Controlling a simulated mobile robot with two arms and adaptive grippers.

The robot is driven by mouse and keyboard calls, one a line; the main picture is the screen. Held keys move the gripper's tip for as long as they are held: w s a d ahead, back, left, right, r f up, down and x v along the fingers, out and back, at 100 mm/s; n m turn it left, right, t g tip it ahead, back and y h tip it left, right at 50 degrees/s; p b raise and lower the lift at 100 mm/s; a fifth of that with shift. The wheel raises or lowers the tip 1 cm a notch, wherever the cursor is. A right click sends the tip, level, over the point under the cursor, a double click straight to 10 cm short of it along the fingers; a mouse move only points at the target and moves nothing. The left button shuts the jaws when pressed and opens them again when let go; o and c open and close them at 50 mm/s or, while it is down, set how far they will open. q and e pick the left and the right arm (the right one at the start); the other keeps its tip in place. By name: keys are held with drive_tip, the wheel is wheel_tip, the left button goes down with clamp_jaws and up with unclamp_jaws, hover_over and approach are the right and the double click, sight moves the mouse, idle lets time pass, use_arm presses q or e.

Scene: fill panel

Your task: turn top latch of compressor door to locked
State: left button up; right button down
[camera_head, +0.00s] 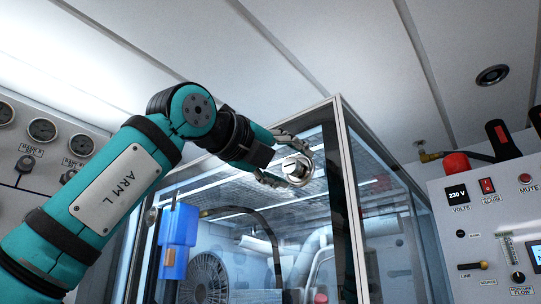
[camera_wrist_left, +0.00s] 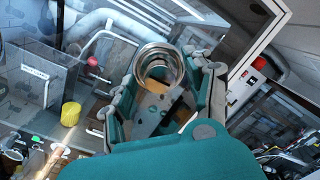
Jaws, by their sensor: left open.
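The compressor door is a glass panel with a pale metal frame (camera_head: 285,117). Its top latch, a round shiny metal piece (camera_head: 298,170), is near the door's upper right corner. My left gripper (camera_head: 284,162) is open, with one finger above the latch and one below it. In the left wrist view the latch appears as a silver ring (camera_wrist_left: 158,62) at the far end of the open fingers. I cannot tell whether the fingers touch it, and its turn angle is unclear. My right gripper is not in view.
Behind the glass are a fan (camera_head: 205,279), a blue box (camera_head: 178,225) and pipes. A control panel (camera_head: 470,225) with a red lamp (camera_head: 456,163) stands at the right. Gauges (camera_head: 42,129) are on the left wall. The ceiling is close above.

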use_arm(q)
drive_tip(key=v, duration=1.1)
drive_tip(key=shift+s+a, duration=0.2)
